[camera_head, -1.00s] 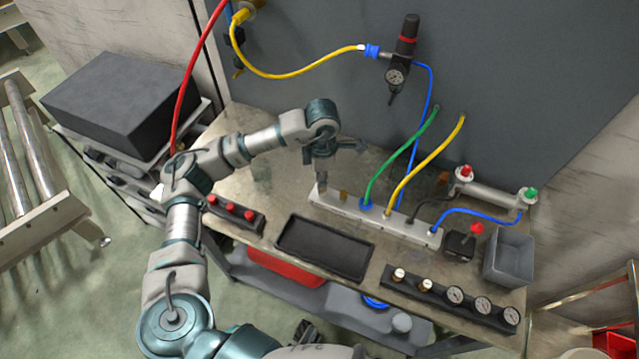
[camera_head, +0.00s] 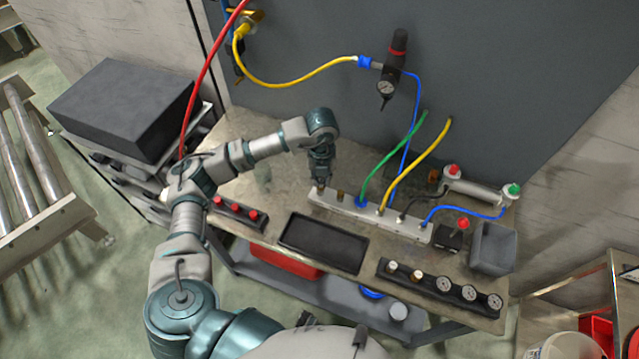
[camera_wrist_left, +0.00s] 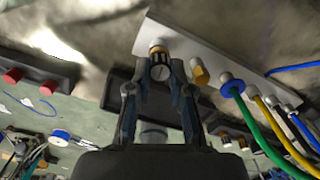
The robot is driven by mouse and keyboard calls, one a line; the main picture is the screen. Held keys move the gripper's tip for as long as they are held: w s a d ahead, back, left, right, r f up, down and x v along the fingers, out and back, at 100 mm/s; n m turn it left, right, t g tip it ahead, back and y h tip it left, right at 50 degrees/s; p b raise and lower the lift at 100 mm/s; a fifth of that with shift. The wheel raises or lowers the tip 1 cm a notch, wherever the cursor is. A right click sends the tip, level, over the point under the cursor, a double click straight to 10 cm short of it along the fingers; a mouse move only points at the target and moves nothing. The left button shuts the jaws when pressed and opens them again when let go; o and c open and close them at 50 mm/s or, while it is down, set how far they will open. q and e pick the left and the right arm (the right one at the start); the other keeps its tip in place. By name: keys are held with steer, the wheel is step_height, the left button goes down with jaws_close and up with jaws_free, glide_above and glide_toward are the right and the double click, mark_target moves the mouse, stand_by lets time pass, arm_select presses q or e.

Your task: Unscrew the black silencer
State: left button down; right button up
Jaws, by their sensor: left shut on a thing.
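In the head view my left gripper (camera_head: 321,180) points down onto that end of the block and mostly hides the silencer. The silencer appears still seated on the block. My right gripper does not show.
A brass fitting (camera_head: 340,196) stands beside the silencer, then green (camera_head: 390,160) and yellow (camera_head: 420,165) hoses. A black tray (camera_head: 322,244), a strip of red buttons (camera_head: 236,210), a gauge strip (camera_head: 440,284) and a grey bin (camera_head: 492,250) share the bench.

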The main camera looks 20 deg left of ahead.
arm_select(q)
steer(key=shift+w+r+p, duration=0.25)
steer(key=shift+r+p, duration=0.05)
steer(key=shift+r, duration=0.15)
steer(key=shift+r, duration=0.2)
steer(key=shift+f, duration=0.2)
steer(key=shift+s, duration=0.15)
steer(key=shift+r+p, duration=1.15)
steer(key=shift+r, duration=0.35)
